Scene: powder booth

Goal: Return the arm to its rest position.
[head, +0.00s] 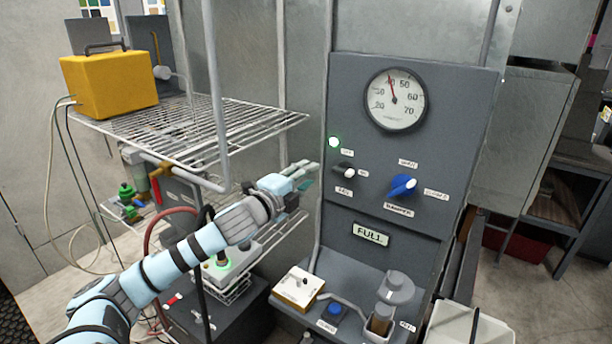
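My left arm reaches in from the lower left. Its gripper (309,177) is in front of the grey wall, just left of the control panel (345,95) and right of the wire shelf. Its fingertips point right, towards the panel, and look apart with nothing between them. It appears clear of the panel's knobs. My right arm and gripper are out of view.
The panel carries a gauge (396,99), a lit green lamp (334,142), a black knob (344,172), a blue damper knob (402,187) and a FULL sign (370,234). A yellow box (110,84) stands on the wire shelf (200,130). A blue button (334,310) sits below.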

